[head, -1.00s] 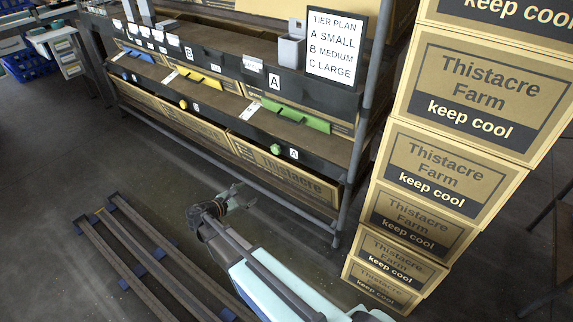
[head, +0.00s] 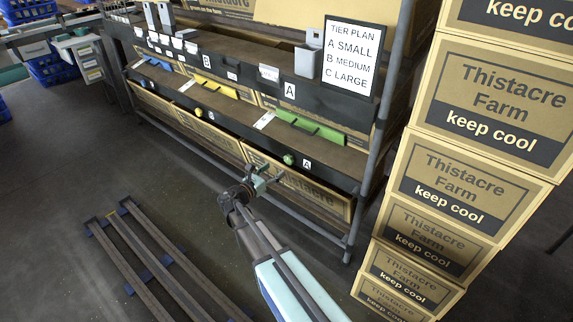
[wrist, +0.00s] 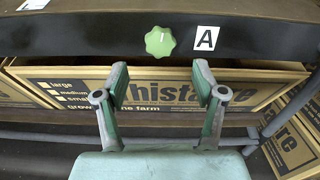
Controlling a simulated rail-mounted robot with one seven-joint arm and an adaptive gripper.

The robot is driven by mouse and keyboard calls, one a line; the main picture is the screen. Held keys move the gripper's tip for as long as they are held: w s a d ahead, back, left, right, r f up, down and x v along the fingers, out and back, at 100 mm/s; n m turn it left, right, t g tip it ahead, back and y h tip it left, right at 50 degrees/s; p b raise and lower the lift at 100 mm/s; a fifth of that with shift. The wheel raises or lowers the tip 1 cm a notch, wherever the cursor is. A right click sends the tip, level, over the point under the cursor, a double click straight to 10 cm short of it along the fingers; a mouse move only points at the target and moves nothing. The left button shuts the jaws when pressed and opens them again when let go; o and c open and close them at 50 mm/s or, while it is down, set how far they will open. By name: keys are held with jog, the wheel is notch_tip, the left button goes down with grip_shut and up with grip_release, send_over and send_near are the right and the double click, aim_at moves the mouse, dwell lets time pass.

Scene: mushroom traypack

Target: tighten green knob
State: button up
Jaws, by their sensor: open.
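The green knob (wrist: 160,41) is on the dark front rail of the shelf, just left of a white "A" label (wrist: 206,39) in the wrist view. In the head view the knob (head: 289,160) is small and sits on the lower shelf's front edge. My gripper (wrist: 161,82) is open and empty, its two fingers apart. In the wrist view the knob appears above and between the fingertips, with a gap to them. In the head view my gripper (head: 262,178) is below and left of the knob, near the shelf front.
A cardboard box (wrist: 80,84) lies under the rail, behind my fingers. Stacked "keep cool" cartons (head: 455,180) stand right of the shelf's upright (head: 375,160). A low rail frame (head: 150,262) lies on the floor at left. A yellow knob (head: 199,112) is farther along the shelf.

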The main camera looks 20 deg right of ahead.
aim_at(287, 160)
jog(key=b+x, duration=0.2)
jog(key=x, duration=0.6)
jog(key=c, duration=1.1)
